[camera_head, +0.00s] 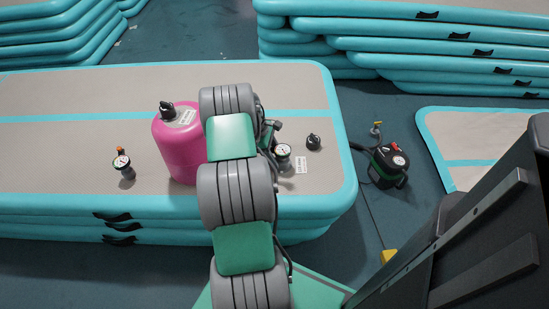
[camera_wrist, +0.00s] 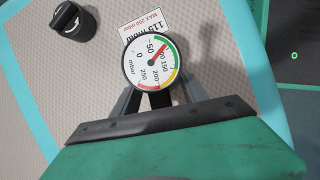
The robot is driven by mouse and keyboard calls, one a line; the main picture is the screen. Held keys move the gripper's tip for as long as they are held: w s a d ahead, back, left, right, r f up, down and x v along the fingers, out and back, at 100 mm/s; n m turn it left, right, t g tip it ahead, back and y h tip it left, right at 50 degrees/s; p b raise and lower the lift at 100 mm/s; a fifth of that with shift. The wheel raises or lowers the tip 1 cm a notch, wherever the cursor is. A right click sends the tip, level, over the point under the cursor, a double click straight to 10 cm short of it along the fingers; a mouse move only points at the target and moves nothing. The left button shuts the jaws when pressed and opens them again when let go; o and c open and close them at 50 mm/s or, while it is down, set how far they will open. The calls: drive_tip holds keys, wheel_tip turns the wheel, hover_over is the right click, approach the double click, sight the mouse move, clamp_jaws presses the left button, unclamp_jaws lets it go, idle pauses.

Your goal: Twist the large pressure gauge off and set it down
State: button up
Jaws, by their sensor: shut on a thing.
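The pressure gauge (camera_wrist: 152,61) has a round white dial with green, yellow and red bands, marked in mbar, and a red needle. In the head view the gauge (camera_head: 283,151) is at the right end of the upper inflatable track (camera_head: 60,100), just right of my arm. My gripper (camera_wrist: 156,97) is shut on the gauge's body below the dial. The fingers' grip is partly hidden by the dial, and the gauge's lower connection is hidden. A second gauge (camera_head: 122,163) with an orange top stands at the left on the same track.
A black cap-like fitting (camera_wrist: 68,22) stands beside the gauge, and a label (camera_wrist: 143,24) lies behind it. A pink cylinder (camera_head: 180,145) stands left of my arm. A black pump (camera_head: 388,165) is on the floor at right. Bare track lies between the second gauge and the cylinder.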

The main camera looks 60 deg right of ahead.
drive_tip(key=shift+s+d+f+m+y, duration=0.2)
drive_tip(key=shift+d+m+y, duration=0.25)
drive_tip(key=shift+m, duration=0.65)
drive_tip(key=shift+d+r+m+y, duration=0.1)
drive_tip(key=shift+m+y, duration=0.1)
drive_tip(key=shift+m, duration=0.3)
drive_tip(key=shift+d+m+y, duration=0.1)
drive_tip(key=shift+m+y, duration=0.05)
drive_tip(key=shift+m, duration=0.35)
drive_tip(key=shift+d+r+m+y, duration=0.1)
drive_tip(key=shift+m+y, duration=0.2)
drive_tip(key=shift+m, duration=0.5)
drive_tip(key=m, duration=0.1)
drive_tip(key=m+y+p, duration=0.1)
drive_tip(key=m, duration=0.1)
drive_tip(key=d+m, duration=0.1)
drive_tip(key=shift+s+m+y, duration=0.3)
drive_tip(key=shift+a, duration=0.1)
drive_tip(key=shift+t, duration=0.3)
